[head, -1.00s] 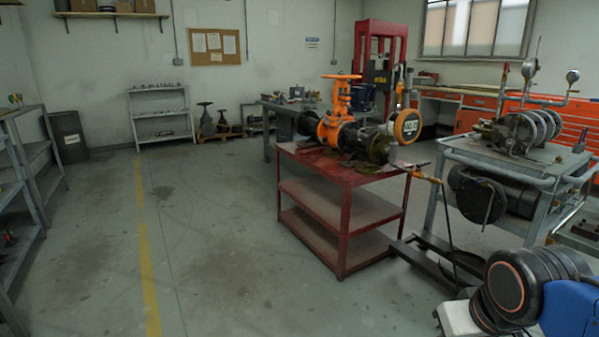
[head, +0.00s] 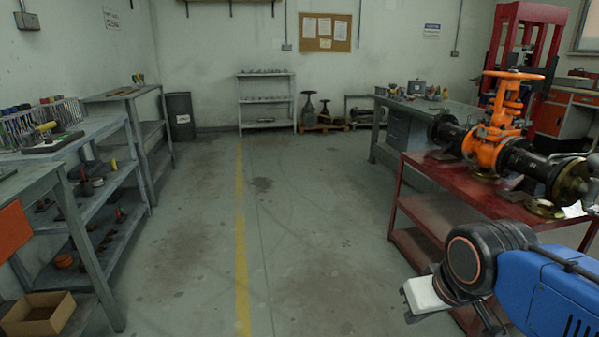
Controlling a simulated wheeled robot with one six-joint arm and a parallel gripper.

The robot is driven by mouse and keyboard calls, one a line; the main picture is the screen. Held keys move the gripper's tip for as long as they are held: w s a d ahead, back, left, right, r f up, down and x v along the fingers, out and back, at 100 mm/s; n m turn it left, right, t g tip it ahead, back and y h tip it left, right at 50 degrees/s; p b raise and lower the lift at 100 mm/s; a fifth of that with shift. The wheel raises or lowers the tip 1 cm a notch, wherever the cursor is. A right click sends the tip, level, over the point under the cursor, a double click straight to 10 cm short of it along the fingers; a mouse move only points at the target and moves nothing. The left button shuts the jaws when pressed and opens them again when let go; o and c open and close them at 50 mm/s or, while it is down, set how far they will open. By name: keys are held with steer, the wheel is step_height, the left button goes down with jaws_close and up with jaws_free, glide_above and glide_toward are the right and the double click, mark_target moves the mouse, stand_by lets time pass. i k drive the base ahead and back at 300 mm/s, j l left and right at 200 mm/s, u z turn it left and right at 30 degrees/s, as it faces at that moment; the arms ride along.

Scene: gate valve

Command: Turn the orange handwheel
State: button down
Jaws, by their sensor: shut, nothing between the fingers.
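The orange handwheel (head: 513,74) is a flat wheel, seen nearly edge-on, on top of the orange gate valve (head: 497,135). The valve stands upright at the right, in a dark pipe run on a red table (head: 412,228). My gripper (head: 407,305) is at the pale end of my arm, low at the lower right. It is shut and empty, apart from the wheel and nearer to the camera. Its fingers are small and hard to make out. My blue arm covers part of the red table.
Grey shelving (head: 100,185) with tools and small parts lines the left, with an open cardboard box (head: 38,314) low in front. A grey workbench (head: 440,115) stands behind the valve. The floor along the yellow line (head: 241,220) is clear.

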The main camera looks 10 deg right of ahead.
mark_target(512, 75)
steer(key=i+j+z, duration=0.15)
steer(key=i, duration=0.4)
steer(key=i+z, duration=0.2)
steer(key=i, duration=0.35)
steer(key=i+j+z, duration=0.15)
steer(key=i+j, duration=0.15)
steer(key=i, duration=0.25)
